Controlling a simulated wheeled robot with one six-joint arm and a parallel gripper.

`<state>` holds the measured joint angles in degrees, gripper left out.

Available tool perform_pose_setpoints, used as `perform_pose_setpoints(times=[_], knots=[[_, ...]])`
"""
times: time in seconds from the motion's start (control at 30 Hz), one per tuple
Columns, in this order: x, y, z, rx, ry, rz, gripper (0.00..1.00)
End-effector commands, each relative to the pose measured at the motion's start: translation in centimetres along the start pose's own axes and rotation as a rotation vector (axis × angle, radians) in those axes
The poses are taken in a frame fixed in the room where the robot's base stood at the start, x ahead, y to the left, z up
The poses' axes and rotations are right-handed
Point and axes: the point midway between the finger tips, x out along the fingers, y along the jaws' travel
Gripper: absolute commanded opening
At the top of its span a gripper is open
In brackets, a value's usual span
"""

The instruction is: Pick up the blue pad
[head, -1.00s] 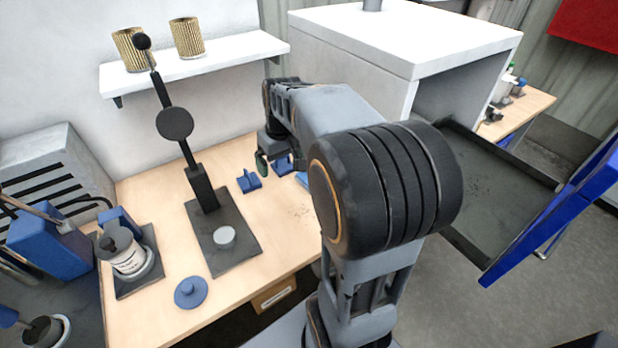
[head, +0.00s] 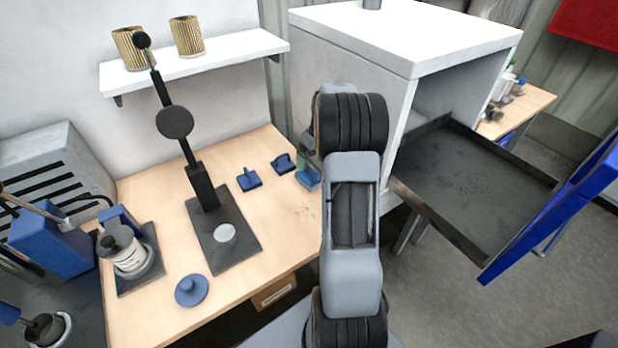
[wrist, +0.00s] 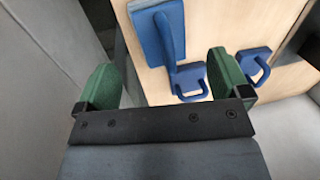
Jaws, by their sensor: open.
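Several blue pieces lie at the back right of the wooden bench, and I cannot tell for certain which is the pad. Two are small dark blue pieces with raised grips, one nearer (head: 249,180) and one farther back (head: 283,163). A lighter blue block (head: 309,179) is partly hidden by my arm. In the wrist view a flat blue block (wrist: 165,30) is at the top, with a looped blue piece (wrist: 187,80) below it and another looped piece (wrist: 254,62) at right. My gripper (wrist: 162,85) has green fingers spread wide, with nothing held between them.
A black stand press (head: 222,232) and a round blue lid (head: 191,291) are on the bench (head: 165,200). The shelf (head: 200,65) holds two pleated cartridges.

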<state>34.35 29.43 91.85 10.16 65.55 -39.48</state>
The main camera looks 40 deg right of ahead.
Motion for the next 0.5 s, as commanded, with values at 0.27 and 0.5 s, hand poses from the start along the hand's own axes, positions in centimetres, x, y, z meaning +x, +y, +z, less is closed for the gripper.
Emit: perform_pose_setpoints(times=[0.27,0.5], knots=[[2.5,-0.1,0.1,-0.001,-0.004,-0.002,0.95],[5.1,-0.1,0.1,-0.001,-0.001,0.0,0.95]])
